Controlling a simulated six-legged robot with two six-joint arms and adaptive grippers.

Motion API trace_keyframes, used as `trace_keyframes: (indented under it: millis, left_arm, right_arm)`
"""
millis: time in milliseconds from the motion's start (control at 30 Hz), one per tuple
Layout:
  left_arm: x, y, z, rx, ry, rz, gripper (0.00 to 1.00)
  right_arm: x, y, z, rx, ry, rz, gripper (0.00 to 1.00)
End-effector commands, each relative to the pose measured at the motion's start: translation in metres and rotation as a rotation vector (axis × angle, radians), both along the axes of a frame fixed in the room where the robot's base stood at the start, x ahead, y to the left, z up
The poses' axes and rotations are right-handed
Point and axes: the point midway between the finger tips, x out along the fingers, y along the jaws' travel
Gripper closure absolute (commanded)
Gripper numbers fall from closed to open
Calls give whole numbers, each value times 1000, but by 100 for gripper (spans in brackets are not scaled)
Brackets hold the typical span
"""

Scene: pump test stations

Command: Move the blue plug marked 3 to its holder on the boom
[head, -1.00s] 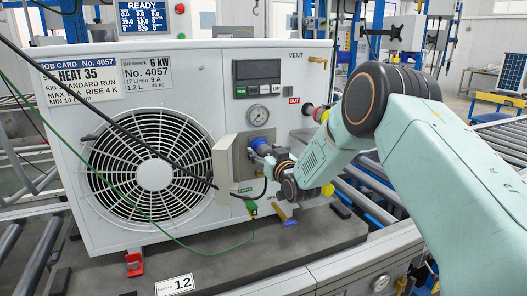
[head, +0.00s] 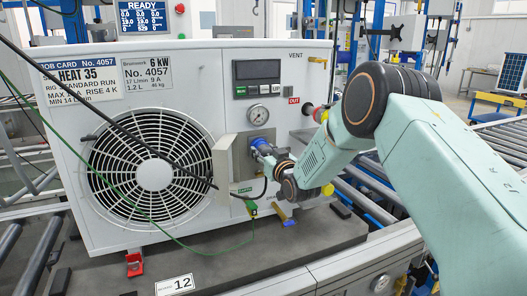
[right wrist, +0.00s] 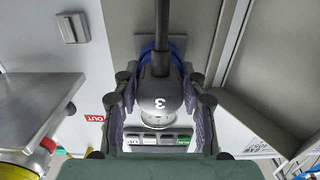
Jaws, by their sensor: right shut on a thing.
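The plug marked 3 (right wrist: 159,92) is a dark grey body with a black cable, held between the two finger pads of my right gripper (right wrist: 160,112). A blue ring (right wrist: 147,48) shows around its far part, against a grey plate. In the head view my right gripper (head: 268,156) reaches the blue part (head: 259,144) on the front panel of the white unit, below the round gauge. I cannot tell whether the plug is fully seated there. My left gripper is not in view. I cannot make out the plug's holder on the boom.
The white unit (head: 200,85) stands on a dark grey base (head: 240,262). A pale upright handle (head: 223,165) is just left of my gripper. A black cable (head: 120,112) and a green wire cross the fan grille. Roller conveyors (head: 370,200) lie at the right.

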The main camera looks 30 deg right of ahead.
Motion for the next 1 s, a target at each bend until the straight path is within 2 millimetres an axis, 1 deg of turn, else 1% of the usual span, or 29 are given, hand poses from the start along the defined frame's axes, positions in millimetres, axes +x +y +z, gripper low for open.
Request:
trace_keyframes:
  millis: [167,1000]
  left_arm:
    - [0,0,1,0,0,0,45]
    - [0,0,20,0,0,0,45]
  right_arm:
    - [-1,0,1,0,-2,0,100]
    - [-30,2,2,-1,-2,0,100]
